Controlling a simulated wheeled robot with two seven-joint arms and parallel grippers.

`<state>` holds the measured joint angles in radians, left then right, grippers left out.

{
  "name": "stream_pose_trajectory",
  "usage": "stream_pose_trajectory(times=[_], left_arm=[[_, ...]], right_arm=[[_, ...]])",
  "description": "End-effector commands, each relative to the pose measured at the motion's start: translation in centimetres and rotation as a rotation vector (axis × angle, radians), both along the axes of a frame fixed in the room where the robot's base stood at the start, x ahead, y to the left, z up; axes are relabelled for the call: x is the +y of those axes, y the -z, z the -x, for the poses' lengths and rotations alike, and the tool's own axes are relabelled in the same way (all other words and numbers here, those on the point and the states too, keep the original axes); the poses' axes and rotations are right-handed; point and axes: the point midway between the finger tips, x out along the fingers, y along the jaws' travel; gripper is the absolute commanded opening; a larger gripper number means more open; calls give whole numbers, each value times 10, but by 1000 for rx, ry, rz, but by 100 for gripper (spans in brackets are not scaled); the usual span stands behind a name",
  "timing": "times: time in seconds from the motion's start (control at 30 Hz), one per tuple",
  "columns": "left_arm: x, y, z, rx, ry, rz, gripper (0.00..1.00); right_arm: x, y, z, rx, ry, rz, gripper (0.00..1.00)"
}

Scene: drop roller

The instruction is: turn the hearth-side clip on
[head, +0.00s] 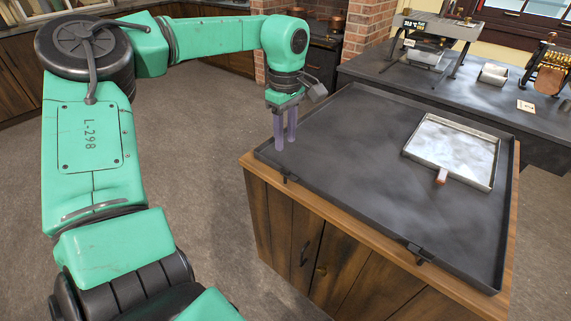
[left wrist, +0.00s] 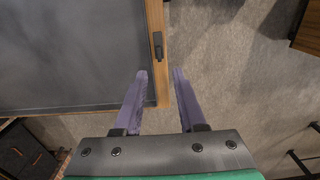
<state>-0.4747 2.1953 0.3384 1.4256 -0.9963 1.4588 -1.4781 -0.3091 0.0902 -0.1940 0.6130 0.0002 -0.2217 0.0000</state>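A large dark tray (head: 350,150) lies on a wooden cabinet. Two small black clips sit on its near edge: one (head: 288,178) near the left corner, towards the brick wall, and one (head: 418,252) further right. In the left wrist view a clip (left wrist: 157,45) shows on the wooden rim beside the tray, just beyond the fingertips; it looks like the left-hand one. My left gripper (head: 286,144) points down above the tray's left corner. Its purple fingers are apart with nothing between them, as the left wrist view (left wrist: 160,72) also shows. The clip's on or off position is too small to tell.
A shallow metal pan (head: 455,150) with a reddish-brown handle (head: 441,176) lies on the right of the tray. A dark bench (head: 465,95) with machines stands behind. A brick pillar (head: 275,50) rises behind my left wrist. The floor left of the cabinet is clear.

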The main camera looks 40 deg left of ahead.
Motion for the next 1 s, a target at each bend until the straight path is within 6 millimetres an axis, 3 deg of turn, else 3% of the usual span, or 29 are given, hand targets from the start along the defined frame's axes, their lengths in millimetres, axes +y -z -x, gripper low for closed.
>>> stream_pose_trajectory(times=[0.1, 0.3, 0.43, 0.67, 0.8, 1.0], left_arm=[[0, 34, 1, 5, -1, 3, 40], [0, 78, 0, 1, -4, 2, 40], [0, 90, 0, -1, -4, 3, 40], [0, 92, 0, -3, -5, 3, 40], [0, 92, 0, -3, -5, 3, 0], [0, 92, 0, -3, -6, 3, 0]], right_arm=[[2, 0, -6, -11, -1, -3, 50], [11, -1, -12, -21, -2, -16, 50], [15, -1, -12, -21, -3, -22, 50], [15, -1, -12, -20, -3, -22, 50], [13, -1, -11, -19, -4, -18, 50], [10, -1, -11, -18, -4, -14, 50]])
